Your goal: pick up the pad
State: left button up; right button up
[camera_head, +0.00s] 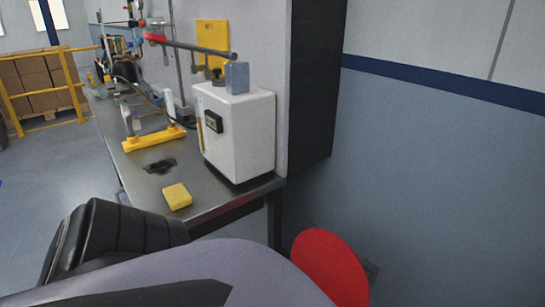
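A small yellow pad (177,196) lies flat near the front corner of the grey metal workbench (207,204). Nothing covers it, and there is bare bench around it. Neither gripper shows in the head view. Dark and grey links of mine fill the bottom of the picture, below and nearer than the pad. Whether the grippers are open or shut is not visible.
A white box (250,135) with a dark display stands right of the pad, with a blue-grey block (237,77) on top. A small black item (160,166) lies behind the pad. A yellow-based stand (153,140) is farther back. A wall bounds the right.

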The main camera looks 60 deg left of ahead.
aim_at(177, 196)
jog(key=k+u, duration=0.2)
jog(key=u, duration=0.15)
jog(key=k+j+u, duration=0.1)
jog(key=u, duration=0.2)
jog(key=l+u, duration=0.15)
jog(key=u, duration=1.05)
jog(key=k+l, duration=0.1)
jog(key=l, duration=0.3)
jog(key=j+z, duration=0.45)
jog(key=j, duration=0.35)
jog(key=k, duration=0.65)
